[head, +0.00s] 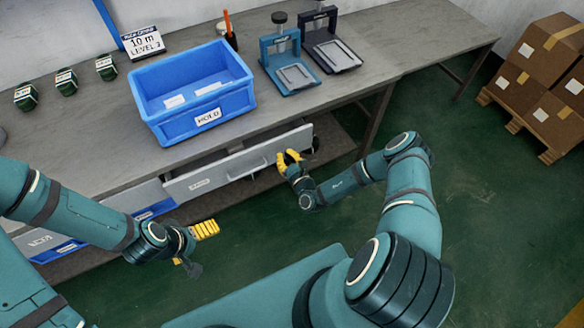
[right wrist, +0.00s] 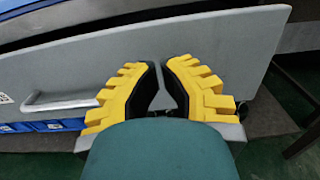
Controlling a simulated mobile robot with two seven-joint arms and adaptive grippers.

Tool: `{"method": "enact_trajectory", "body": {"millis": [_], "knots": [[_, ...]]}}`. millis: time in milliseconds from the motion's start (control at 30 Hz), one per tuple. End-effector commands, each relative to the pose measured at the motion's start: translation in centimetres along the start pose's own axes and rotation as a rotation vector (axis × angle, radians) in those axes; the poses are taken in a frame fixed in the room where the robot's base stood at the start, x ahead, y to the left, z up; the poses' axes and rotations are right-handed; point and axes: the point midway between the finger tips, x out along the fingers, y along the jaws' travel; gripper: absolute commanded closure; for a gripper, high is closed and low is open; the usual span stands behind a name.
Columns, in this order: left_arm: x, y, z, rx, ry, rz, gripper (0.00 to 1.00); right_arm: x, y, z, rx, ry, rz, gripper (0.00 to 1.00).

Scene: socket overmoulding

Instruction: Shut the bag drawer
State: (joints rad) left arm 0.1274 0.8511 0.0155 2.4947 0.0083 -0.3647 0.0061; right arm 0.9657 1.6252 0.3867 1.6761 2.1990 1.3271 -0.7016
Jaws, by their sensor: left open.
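The grey drawer (head: 225,170) under the bench stands partly pulled out, with a dark gap behind its front's top edge. Its small label is too blurred to read, so I cannot confirm it is the bag drawer. My right gripper (head: 290,158) is in front of the drawer front near its right end. In the right wrist view its yellow fingers (right wrist: 162,85) are close together, with a narrow gap and nothing between them. The drawer's bar handle (right wrist: 60,103) is to their left. Contact with the front cannot be told. My left gripper (head: 195,241) is open and empty, lower left of the drawer.
Other drawer fronts and blue bins show at lower left. Cartons (head: 550,85) on a pallet are far right. Green floor is clear.

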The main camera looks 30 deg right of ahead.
Motion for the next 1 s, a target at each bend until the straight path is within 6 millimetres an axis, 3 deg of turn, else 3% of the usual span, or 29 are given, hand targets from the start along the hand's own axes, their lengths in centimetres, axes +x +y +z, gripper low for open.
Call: {"method": "enact_trajectory", "body": {"millis": [233, 733, 1000], "knots": [[0.5, -0.2, 0.2, 0.002, -0.005, 0.001, 0.00, 2.8, 0.0, -0.1, 0.000, 0.000, 0.001, 1.00], [0.6, -0.2, 0.3, 0.002, -0.006, 0.001, 0.00, 3.7, 0.0, 0.0, 0.000, -0.001, 0.000, 1.00], [1.2, -0.5, 0.6, 0.004, -0.012, 0.001, 0.00, 8.1, 0.1, -0.1, 0.000, -0.001, 0.001, 1.00]]}}
